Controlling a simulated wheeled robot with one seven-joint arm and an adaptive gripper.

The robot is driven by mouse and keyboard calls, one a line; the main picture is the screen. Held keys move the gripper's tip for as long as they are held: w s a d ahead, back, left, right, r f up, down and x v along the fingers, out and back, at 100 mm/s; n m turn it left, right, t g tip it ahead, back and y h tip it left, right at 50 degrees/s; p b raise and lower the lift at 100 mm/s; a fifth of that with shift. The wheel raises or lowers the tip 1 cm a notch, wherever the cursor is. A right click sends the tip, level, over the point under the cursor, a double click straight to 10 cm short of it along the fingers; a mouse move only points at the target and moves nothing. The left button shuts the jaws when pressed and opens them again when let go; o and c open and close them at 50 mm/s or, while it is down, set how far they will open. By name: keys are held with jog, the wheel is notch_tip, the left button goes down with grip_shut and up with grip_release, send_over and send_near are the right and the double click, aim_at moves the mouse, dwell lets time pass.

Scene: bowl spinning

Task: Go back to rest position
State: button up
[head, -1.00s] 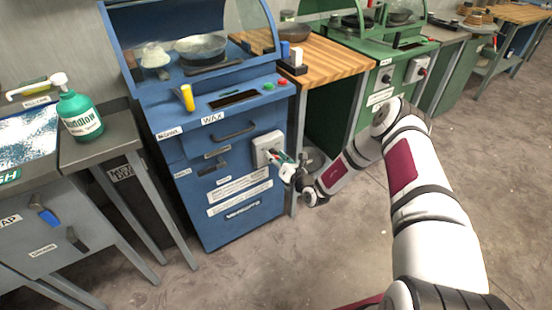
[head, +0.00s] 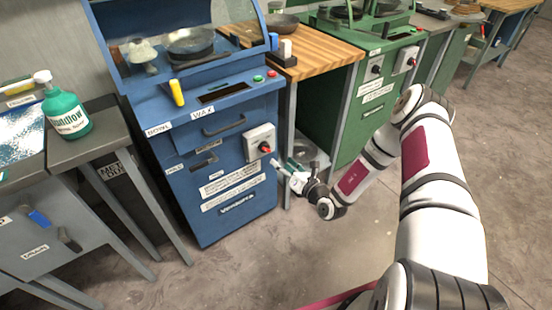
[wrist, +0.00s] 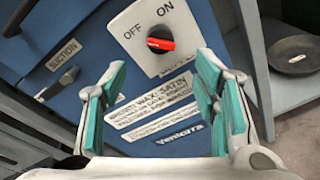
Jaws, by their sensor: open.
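My gripper (head: 282,170) is in front of the blue machine (head: 240,110), just right of and below its white switch box (head: 260,142), and apart from it. The wrist view shows the green-padded fingers (wrist: 160,100) spread wide with nothing between them. Beyond the fingertips, the red-and-black knob (wrist: 160,41) sits on the switch plate marked OFF and ON; its red end points right. My arm reaches in from the right side of the head view.
A green machine (head: 350,120) and a wood-topped bench (head: 325,57) stand to the right. A grey table with a green pump bottle (head: 66,112) is at the left. A dark pan (wrist: 294,55) lies on a low shelf right of the machine. Floor at the right is clear.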

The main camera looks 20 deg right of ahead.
jog(key=shift+v, duration=0.8)
jog(key=s+a+r+n+g+y+p, duration=0.1)
jog(key=a+r+n+g+y, duration=0.35)
jog(key=r, duration=0.55)
jog(key=s+a+r+n+g+y+p, duration=0.15)
jog(key=a+r+n+y, duration=0.3)
jog(key=r+n, duration=0.5)
jog(key=s+a+r+n+g+p, duration=0.1)
jog(key=s+a+r+n+g, duration=0.35)
jog(key=s+r, duration=0.2)
jog(key=s+a+r+n+g+p, duration=0.25)
jog(key=s+r+n, duration=0.25)
jog(key=r, duration=0.3)
jog(key=s+d+r+n+g+h+p, duration=0.1)
jog(key=s+r+n+g+h, duration=0.2)
jog(key=s, duration=0.5)
jog(key=s+r+n+h+p, duration=0.1)
jog(key=s+r+n+h, duration=0.3)
jog(key=s+r+n, duration=0.25)
jog(key=s+d+r+n+t+h+p, duration=0.3)
jog(key=s+d+r+n+h, duration=0.3)
jog(key=s+d, duration=0.5)
jog(key=shift+s+d+r+t+h+p, duration=0.4)
jog(key=shift+s+r+t+h, duration=0.4)
jog(key=shift+r, duration=0.6)
jog(key=shift+s, duration=0.15)
